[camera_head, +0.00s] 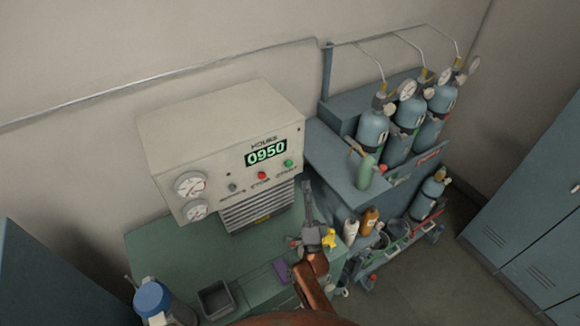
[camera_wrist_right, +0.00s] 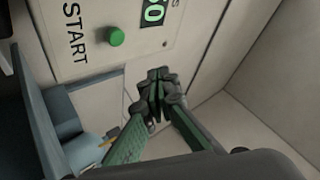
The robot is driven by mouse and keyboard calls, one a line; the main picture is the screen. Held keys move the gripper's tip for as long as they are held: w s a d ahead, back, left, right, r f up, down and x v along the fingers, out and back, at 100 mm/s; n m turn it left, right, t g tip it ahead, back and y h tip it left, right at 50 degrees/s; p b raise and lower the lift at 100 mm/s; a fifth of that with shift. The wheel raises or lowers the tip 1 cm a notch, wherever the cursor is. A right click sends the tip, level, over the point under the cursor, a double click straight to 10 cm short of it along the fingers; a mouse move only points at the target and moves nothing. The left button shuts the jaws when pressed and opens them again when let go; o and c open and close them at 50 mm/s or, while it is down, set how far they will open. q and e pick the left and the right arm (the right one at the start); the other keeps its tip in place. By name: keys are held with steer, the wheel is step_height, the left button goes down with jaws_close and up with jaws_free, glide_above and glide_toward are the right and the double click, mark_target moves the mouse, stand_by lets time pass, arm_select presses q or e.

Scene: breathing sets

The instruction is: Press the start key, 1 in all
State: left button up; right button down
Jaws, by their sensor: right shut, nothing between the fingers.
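The start key is a green round button (camera_head: 288,163) at the right end of the beige machine's front panel (camera_head: 222,160), below the green display reading 0950 (camera_head: 266,152). In the right wrist view the green start key (camera_wrist_right: 115,36) stands out from the panel beside the word START. A red key (camera_head: 262,175) and a dark key (camera_head: 233,187) sit to its left. My right gripper (camera_head: 307,186) is below and slightly right of the start key, pointing up. In the wrist view its shut fingertips (camera_wrist_right: 158,80) are empty and apart from the key. My left gripper is not in view.
The machine stands on a green bench (camera_head: 160,250) with a dark tray (camera_head: 214,299) and a blue-lidded container (camera_head: 152,300). Several gas cylinders (camera_head: 408,125) stand in a rack at right, above a cart of bottles (camera_head: 369,220). Lockers (camera_head: 530,220) stand far right.

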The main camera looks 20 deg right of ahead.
mark_target(289, 164)
steer(key=w+a+b, duration=0.1)
steer(key=w+b, duration=0.1)
steer(key=w, duration=0.4)
steer(key=shift+w+a, duration=0.25)
steer(key=shift+a, duration=0.1)
steer(key=shift+w, duration=0.15)
stand_by(1.1)
steer(key=shift+w+a+b, duration=0.1)
steer(key=shift+w+b, duration=0.2)
steer(key=shift+b, duration=0.05)
steer(key=shift+w+a+b, duration=0.2)
steer(key=shift+w+b, duration=0.1)
steer(key=shift+w, duration=0.25)
stand_by(0.7)
stand_by(0.4)
steer(key=shift+s+d+p, duration=0.2)
steer(key=shift+s+p, duration=0.2)
steer(key=shift+s, duration=0.6)
